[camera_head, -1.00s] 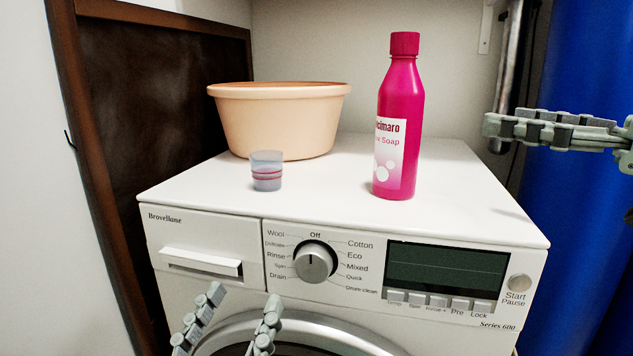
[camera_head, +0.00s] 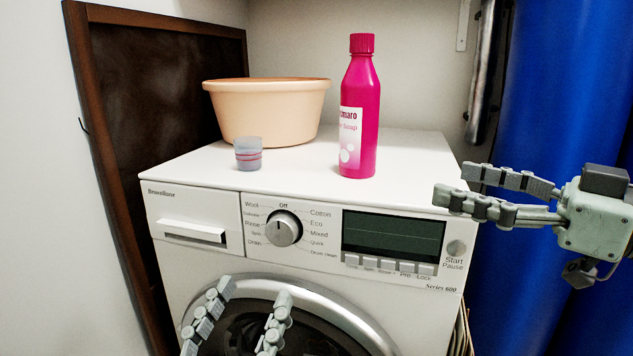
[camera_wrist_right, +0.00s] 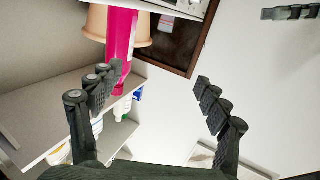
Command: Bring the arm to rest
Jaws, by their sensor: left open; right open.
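My right gripper (camera_head: 453,183) reaches in from the right in the head view. Its two fingers are apart with nothing between them, and its tips overlap the washing machine's right top edge in the picture. In the right wrist view the fingers of this gripper (camera_wrist_right: 156,75) are spread wide and empty. My left gripper (camera_head: 252,292) is at the bottom of the head view, in front of the washing machine (camera_head: 300,150), with fingers apart and empty. Part of a gripper (camera_wrist_right: 290,12) also shows at the upper right of the wrist view.
On the machine top stand a pink soap bottle (camera_head: 360,115), upright with a cap, a peach basin (camera_head: 265,110) and a small clear cup (camera_head: 248,155). A brown-framed dark panel (camera_head: 165,90) is at left. A blue surface (camera_head: 565,80) is behind my right gripper.

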